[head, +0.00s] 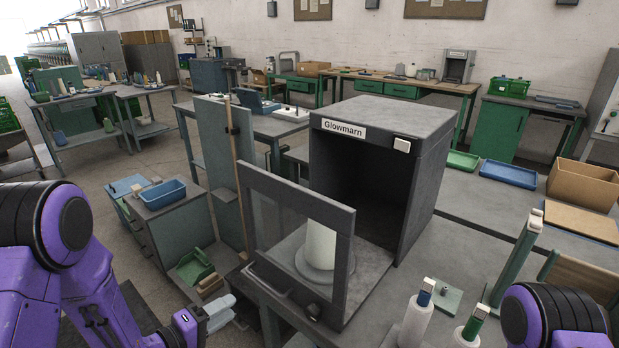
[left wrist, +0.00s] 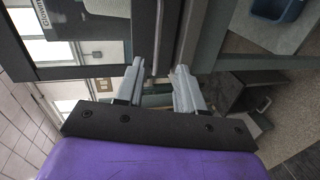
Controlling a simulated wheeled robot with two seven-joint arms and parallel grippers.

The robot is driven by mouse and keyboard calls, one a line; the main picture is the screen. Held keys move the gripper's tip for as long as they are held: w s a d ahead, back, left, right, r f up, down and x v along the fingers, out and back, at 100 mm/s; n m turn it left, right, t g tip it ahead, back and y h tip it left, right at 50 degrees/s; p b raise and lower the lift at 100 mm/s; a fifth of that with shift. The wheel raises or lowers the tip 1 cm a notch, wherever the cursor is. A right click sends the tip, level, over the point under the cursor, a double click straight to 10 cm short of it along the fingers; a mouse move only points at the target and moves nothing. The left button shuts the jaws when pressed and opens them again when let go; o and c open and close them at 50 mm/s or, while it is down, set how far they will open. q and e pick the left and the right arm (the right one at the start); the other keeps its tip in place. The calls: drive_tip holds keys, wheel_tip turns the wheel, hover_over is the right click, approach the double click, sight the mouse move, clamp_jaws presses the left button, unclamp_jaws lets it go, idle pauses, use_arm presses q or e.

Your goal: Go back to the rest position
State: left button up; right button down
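My left gripper (head: 222,310) is at the lower left of the head view, in front of and left of the grey Glowmarn cabinet (head: 376,107). Its two pale fingers show apart in the left wrist view (left wrist: 158,78), with nothing held between them. The cabinet's glazed door (head: 298,188) stands swung open, its bar handle (head: 268,281) low on the left and apart from my gripper. A white cone (head: 320,246) on a round plate shows through the glass. My right arm shows only as a purple joint at lower right; its gripper is out of view.
A tall grey panel with a wooden pole (head: 235,150) stands left of the door.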

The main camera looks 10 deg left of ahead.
use_arm(q)
drive_tip(key=s+a+f+m+g+y, duration=0.25)
drive_tip(key=s+f+y, duration=0.2)
drive_tip(key=f, duration=0.25)
drive_tip(key=s+a+f+m+g+y, duration=0.1)
drive_tip(key=s+a+f+g+y, duration=0.1)
drive_tip(key=s+a+f+y, duration=0.25)
drive_tip(key=s+d+f+g+y, duration=0.1)
drive_tip(key=s+f+g, duration=0.1)
drive_tip(key=s+f, duration=0.3)
drive_tip(key=s+d+f+g+y, duration=0.1)
drive_tip(key=s+f+g, duration=0.2)
drive_tip(key=s, duration=0.9)
drive_tip(key=shift+s+f+y, duration=0.25)
drive_tip(key=shift+f+y, duration=0.05)
drive_tip(key=shift+f, duration=0.65)
